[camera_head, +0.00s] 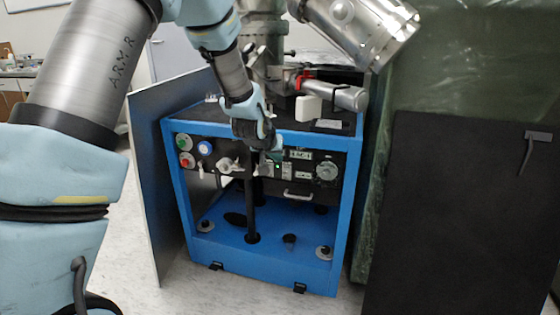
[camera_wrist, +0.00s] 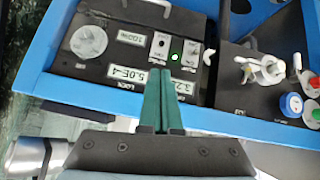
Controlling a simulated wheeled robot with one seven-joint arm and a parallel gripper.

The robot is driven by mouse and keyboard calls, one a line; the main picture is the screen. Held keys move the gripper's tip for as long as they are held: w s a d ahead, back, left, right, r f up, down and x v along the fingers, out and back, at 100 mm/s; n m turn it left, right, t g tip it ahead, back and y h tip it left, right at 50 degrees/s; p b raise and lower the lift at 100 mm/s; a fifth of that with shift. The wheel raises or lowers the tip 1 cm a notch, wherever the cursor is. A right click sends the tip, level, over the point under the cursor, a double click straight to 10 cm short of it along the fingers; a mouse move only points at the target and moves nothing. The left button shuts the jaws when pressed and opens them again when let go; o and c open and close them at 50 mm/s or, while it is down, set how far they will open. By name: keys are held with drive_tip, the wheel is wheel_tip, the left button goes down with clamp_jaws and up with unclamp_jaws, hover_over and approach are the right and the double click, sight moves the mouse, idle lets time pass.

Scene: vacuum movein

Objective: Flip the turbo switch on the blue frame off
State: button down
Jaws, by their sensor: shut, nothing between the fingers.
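The blue frame (camera_head: 178,190) stands on the floor and carries a black control panel (camera_head: 325,150) across its upper front. In the wrist view, a white switch plate (camera_wrist: 161,46) and a second plate with a small toggle (camera_wrist: 192,52) sit side by side, with a lit green lamp (camera_wrist: 175,57) between them. Their lettering is too small to tell which is the turbo switch. My gripper (camera_head: 272,153) is in front of the panel. In the wrist view, its green fingers (camera_wrist: 162,74) are together and empty, with tips just below the first plate; contact cannot be told.
A round dial (camera_head: 327,170) and white handle (camera_head: 298,196) are right of my gripper. White valve fittings (camera_head: 229,165) and coloured buttons (camera_head: 186,159) are left. Metal tubes (camera_head: 345,96) stand above. A dark panel (camera_head: 460,215) is at right; a grey door (camera_head: 148,195) is at left.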

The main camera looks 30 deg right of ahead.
sight(285, 173)
drive_tip(key=x, duration=0.8)
drive_tip(key=shift+w+d+f, duration=0.15)
drive_tip(key=shift+f, duration=0.05)
drive_tip(key=shift+s+a+f+t+h+b, duration=0.2)
drive_tip(key=shift+f+t+h+b, duration=0.25)
drive_tip(key=shift+b, duration=1.45)
drive_tip(key=shift+s+a+f+t+h+b, duration=0.2)
drive_tip(key=shift+t+h+b, duration=0.4)
drive_tip(key=shift+b, duration=1.25)
drive_tip(key=shift+f+b, duration=0.15)
drive_tip(key=shift+b, duration=0.35)
drive_tip(key=shift+s+t+b, duration=0.1)
drive_tip(key=shift+t+b, duration=0.15)
drive_tip(key=shift+b, duration=0.2)
drive_tip(key=shift+s+a+f+t+h+b, duration=0.15)
drive_tip(key=shift+t+h+b, duration=0.55)
drive_tip(key=shift+b, duration=1.05)
drive_tip(key=shift+s+a+f+t+h+b, duration=0.2)
drive_tip(key=shift+f+t+h+b, duration=0.6)
drive_tip(key=shift+b, duration=2.6)
drive_tip(key=shift+r, duration=0.3)
